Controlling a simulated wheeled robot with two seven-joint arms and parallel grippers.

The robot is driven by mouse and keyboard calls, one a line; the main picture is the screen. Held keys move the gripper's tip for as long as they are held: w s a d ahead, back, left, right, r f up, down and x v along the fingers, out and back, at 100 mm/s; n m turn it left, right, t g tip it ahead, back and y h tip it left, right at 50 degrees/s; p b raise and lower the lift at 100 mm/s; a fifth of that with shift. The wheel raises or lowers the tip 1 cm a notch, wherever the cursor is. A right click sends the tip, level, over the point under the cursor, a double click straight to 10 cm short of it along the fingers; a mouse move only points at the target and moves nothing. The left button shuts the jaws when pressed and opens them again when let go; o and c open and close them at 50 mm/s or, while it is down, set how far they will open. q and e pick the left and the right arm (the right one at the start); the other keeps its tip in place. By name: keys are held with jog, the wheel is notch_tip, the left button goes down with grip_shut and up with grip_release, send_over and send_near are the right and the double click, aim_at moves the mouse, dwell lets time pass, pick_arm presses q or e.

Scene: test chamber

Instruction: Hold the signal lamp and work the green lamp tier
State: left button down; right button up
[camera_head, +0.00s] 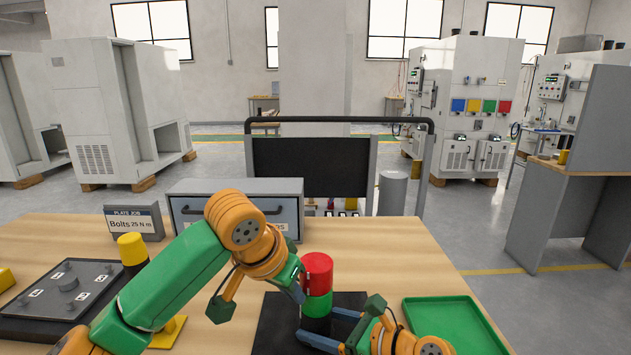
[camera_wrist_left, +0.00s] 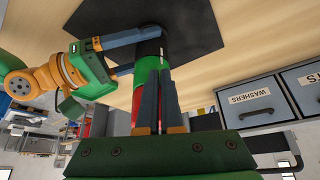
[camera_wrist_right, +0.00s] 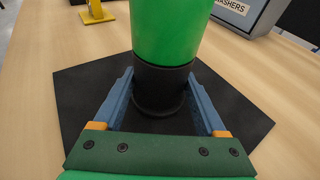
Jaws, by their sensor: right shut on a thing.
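The signal lamp stands upright on a black mat (camera_head: 268,335), with a red tier (camera_head: 318,265) on top, a green tier (camera_head: 318,305) below it and a black base (camera_wrist_right: 160,90). The green tier also fills the top of the right wrist view (camera_wrist_right: 168,30). My right gripper (camera_head: 316,326) is shut on the black base, one finger on each side. My left gripper (camera_head: 301,293) is beside the coloured tiers, on their left in the head view. Its fingers (camera_wrist_left: 156,82) lie close together in front of the lamp; whether they touch it I cannot tell.
A green tray (camera_head: 450,318) lies at right on the table. A grey drawer unit (camera_head: 290,190) stands behind. At left are a plate fixture (camera_head: 68,283), a yellow-topped black cylinder (camera_head: 132,248) and a sign (camera_head: 133,222). Wood between tray and drawers is clear.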

jog(key=shift+a, duration=0.1)
pick_arm(q)
notch_tip(320, 180, up, 6)
jog(key=shift+s+a, duration=0.25)
dwell(0.4)
